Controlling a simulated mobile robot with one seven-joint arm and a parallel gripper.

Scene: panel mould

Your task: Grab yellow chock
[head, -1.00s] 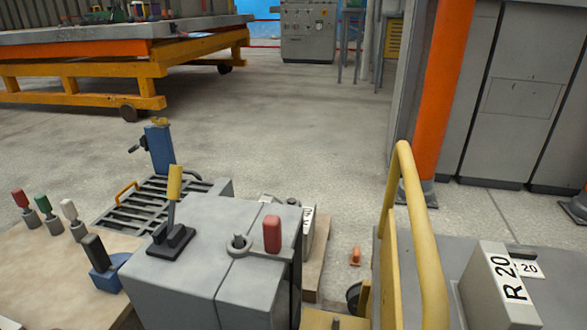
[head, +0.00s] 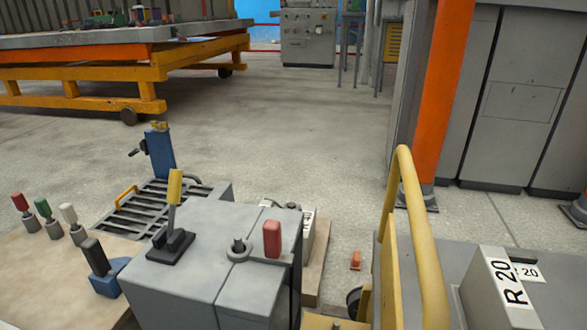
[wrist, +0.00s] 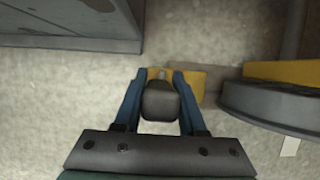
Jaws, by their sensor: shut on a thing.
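In the wrist view, my gripper (wrist: 160,80) has its two blue fingers on either side of a dark rounded block and of yellow material at the fingertips. The yellow chock (wrist: 190,80) shows just behind and to the right of the fingertips, partly hidden by the right finger and the dark block (wrist: 160,102). My gripper is shut on it. I cannot tell whether the dark block is part of the chock. My gripper does not show clearly in the head view.
In the wrist view, a dark round disc (wrist: 275,105) lies close on the right, with pale floor around. In the head view, a grey control box (head: 200,270) with levers stands in front. A yellow rail (head: 425,240) rises on the right. Open floor (head: 300,130) lies beyond.

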